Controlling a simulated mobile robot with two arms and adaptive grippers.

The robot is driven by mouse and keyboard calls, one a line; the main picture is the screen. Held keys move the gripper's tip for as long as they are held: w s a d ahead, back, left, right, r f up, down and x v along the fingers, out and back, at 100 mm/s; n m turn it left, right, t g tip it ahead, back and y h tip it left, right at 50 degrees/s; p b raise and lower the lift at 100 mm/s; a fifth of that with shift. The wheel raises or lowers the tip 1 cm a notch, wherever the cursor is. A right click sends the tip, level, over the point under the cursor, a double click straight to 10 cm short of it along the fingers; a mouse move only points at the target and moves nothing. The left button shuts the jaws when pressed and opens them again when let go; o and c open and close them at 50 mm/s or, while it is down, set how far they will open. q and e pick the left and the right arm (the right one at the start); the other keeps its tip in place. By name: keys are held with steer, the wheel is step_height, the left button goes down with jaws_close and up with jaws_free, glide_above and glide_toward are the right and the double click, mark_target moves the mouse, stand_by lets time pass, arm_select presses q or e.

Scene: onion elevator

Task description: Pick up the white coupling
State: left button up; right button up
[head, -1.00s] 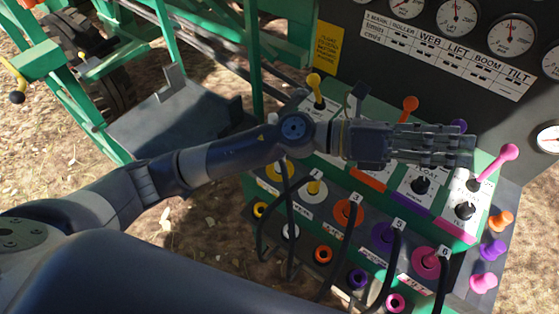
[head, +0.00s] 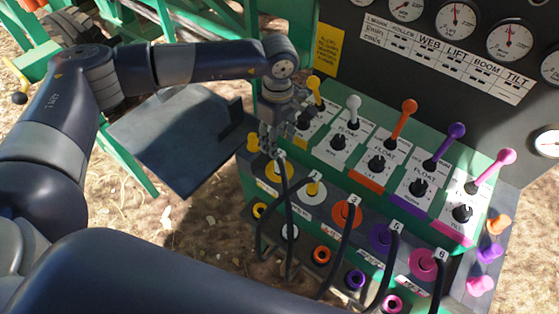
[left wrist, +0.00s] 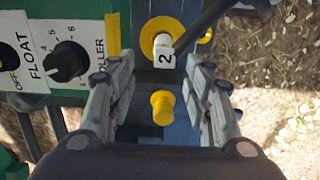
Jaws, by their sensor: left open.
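White shows on a ringed white socket (head: 290,231) in the panel's lower row and on a white disc (head: 312,197) with a yellow plug (head: 314,187); I cannot tell which is the white coupling. My left gripper (head: 272,143) hangs fingers down at the panel's left end, beside a yellow peg (head: 253,143). In the left wrist view its fingers (left wrist: 165,100) are spread and empty. A yellow peg (left wrist: 162,107) shows between them, apart from both, below a yellow disc (left wrist: 162,32) with a hose tagged 2. My right gripper is not in view.
Levers, including a white one (head: 353,103), rise above the panel. Black hoses (head: 338,255) hang across its front. Orange, purple and pink pegs (head: 485,252) stick out at its right end. A dark metal plate (head: 175,138) lies left of the panel.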

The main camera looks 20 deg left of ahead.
mark_target(279, 159)
arm_select(q)
steer(key=shift+f, duration=0.95)
steer(key=shift+s+d+f+p, duration=0.15)
steer(key=shift+s+f+p, duration=0.05)
steer(key=shift+f+p, duration=0.45)
steer(key=f, duration=0.1)
steer(key=f+p, duration=0.1)
steer(key=f, duration=0.1)
steer(key=shift+s+d+f+p, duration=0.15)
steer(key=shift+s+p, duration=0.1)
steer(key=shift+p, duration=0.1)
steer(key=shift+f, duration=0.45)
jaws_close()
